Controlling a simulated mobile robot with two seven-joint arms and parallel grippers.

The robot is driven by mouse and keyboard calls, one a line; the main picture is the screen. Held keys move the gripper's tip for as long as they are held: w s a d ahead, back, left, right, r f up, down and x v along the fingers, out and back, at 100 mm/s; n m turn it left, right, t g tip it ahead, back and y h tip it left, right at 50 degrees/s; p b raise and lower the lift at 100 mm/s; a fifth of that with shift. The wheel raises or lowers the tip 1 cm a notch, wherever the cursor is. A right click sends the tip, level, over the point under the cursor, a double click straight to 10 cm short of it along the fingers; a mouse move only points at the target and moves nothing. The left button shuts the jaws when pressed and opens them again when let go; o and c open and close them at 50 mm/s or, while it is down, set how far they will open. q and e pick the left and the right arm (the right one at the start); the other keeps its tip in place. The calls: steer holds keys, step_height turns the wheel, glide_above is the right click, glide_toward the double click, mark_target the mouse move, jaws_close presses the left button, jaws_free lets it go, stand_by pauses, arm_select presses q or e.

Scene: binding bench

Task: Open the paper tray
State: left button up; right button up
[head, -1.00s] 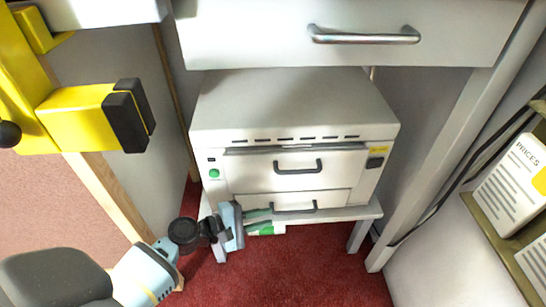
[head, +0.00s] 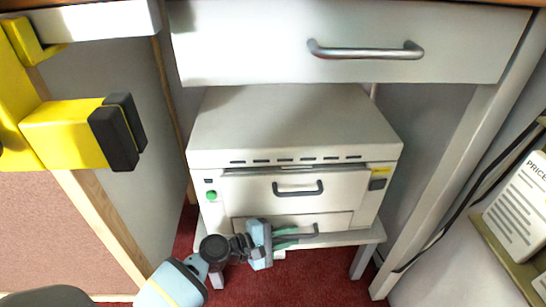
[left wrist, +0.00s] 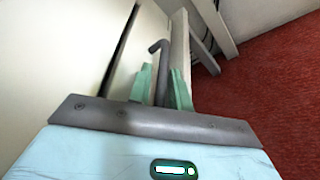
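A pale box-shaped machine (head: 295,120) stands on a low white stand. Its front has an upper panel with a dark handle (head: 298,188) and, below it, a low drawer front (head: 340,221), apparently the paper tray, which looks closed. The tray's grey bar handle (head: 312,234) is partly hidden by my left gripper (head: 290,239). In the left wrist view, the handle bar (left wrist: 161,75) lies between the two green fingers of my left gripper (left wrist: 161,80). Gaps show on both sides of the bar, so the fingers are open around it. My right gripper is not in view.
A desk drawer with a metal handle (head: 365,51) overhangs the machine. A yellow piece with a black pad (head: 118,132) juts in at left. A white leg (head: 440,170) and a shelf with a printed card (head: 525,205) stand at right. Red carpet (head: 305,285) in front is free.

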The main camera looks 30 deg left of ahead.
arm_select(q)
jaws_close()
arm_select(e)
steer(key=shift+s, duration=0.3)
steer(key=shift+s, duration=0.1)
